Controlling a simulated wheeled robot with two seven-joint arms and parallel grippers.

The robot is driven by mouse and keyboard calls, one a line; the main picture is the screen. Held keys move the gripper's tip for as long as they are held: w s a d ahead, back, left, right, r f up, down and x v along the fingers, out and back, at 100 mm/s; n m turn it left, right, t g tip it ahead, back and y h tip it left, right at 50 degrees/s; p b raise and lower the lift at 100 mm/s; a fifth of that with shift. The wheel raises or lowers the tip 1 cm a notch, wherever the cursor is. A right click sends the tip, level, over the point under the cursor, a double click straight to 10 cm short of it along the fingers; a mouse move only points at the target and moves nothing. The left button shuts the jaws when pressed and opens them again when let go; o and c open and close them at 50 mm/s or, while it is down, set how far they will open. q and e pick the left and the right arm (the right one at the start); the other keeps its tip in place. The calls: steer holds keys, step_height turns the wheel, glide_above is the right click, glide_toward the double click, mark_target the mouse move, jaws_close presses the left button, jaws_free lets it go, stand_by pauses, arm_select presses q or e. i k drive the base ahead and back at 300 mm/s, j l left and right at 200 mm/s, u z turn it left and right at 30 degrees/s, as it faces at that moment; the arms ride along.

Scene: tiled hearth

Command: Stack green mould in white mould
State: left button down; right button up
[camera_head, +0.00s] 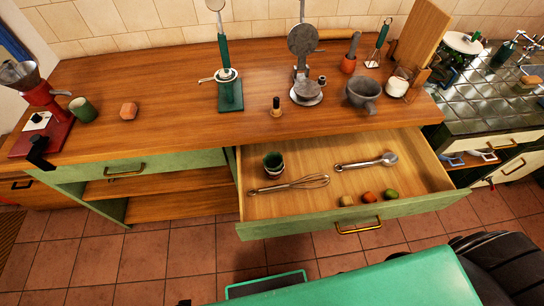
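A small dark green mould (273,159) is in the open drawer, near its back left corner. A paler, whitish rim or cup (275,174) shows directly below it, so the two look stacked or nested. They are too small to tell how deep one sits in the other. Neither of my grippers is in view.
The open drawer (435,190) also holds a whisk (290,184), a metal scoop (367,162) and three small coloured pieces (368,197).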

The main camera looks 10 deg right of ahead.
mark_target(273, 161)
steer(key=k+l+z, duration=0.1)
steer(key=l, duration=0.55)
steer(key=k+l+z, duration=0.15)
steer(key=l, duration=0.5)
